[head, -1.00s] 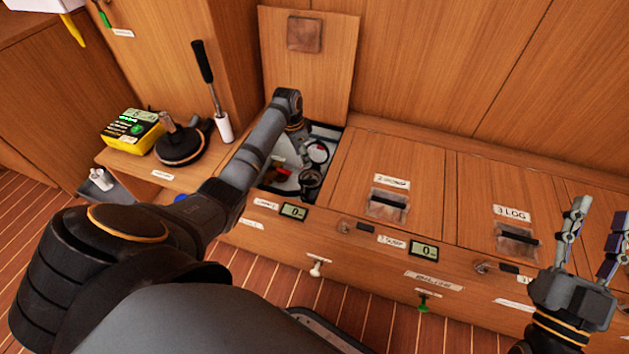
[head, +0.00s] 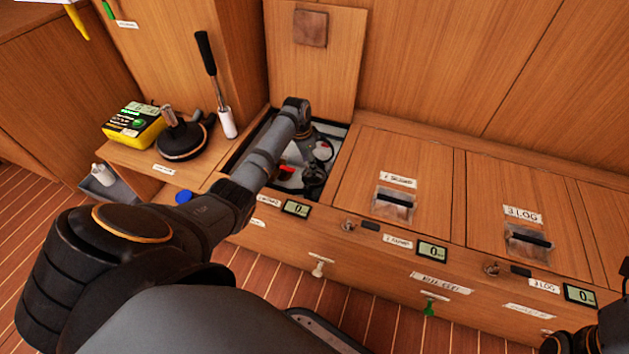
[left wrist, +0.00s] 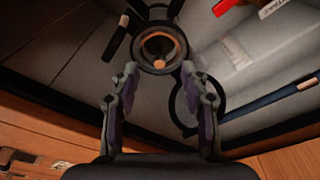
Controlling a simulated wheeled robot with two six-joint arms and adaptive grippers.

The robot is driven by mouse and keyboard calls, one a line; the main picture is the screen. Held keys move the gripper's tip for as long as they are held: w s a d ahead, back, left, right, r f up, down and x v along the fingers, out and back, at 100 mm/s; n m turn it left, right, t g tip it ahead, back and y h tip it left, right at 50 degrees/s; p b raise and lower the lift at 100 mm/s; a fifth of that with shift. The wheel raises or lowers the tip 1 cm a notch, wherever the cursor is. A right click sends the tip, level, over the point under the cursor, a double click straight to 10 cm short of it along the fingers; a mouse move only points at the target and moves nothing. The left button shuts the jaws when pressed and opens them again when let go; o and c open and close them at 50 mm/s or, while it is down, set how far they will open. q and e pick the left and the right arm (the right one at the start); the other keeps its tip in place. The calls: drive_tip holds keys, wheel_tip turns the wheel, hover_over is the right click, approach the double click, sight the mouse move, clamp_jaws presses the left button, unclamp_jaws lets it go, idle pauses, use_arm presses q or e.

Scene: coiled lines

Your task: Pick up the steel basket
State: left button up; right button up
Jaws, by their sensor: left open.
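My left gripper (left wrist: 162,88) is open, its two fingers apart and nothing between them. It reaches down into the open locker (head: 236,153) in the head view, where the arm hides part of the inside. In the left wrist view a round dark-rimmed fitting (left wrist: 158,48) with an orange-brown centre lies just beyond the fingertips, apart from them. I cannot tell whether this is the steel basket. My right gripper (head: 590,338) shows only in part at the lower right edge; its finger state is unclear.
A dark ring (left wrist: 196,103) lies beside the right finger. A red item (head: 286,171) is in the locker. The raised lid (head: 312,75) stands behind. Closed lids (head: 392,165) lie right. A yellow box (head: 133,127) and a dark winch (head: 183,138) stand left.

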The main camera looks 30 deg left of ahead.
sight(315, 181)
use_arm(q)
drive_tip(key=f+b, duration=0.1)
drive_tip(key=w+f+b, duration=0.1)
drive_tip(key=f+b, duration=0.1)
drive_tip(key=d+f+b, duration=0.1)
drive_tip(key=f, duration=0.1)
drive_tip(key=shift+w+f+b, duration=0.2)
drive_tip(key=shift+w+b, duration=0.05)
drive_tip(key=shift+b, duration=0.1)
drive_tip(key=shift+r, duration=0.2)
clamp_jaws()
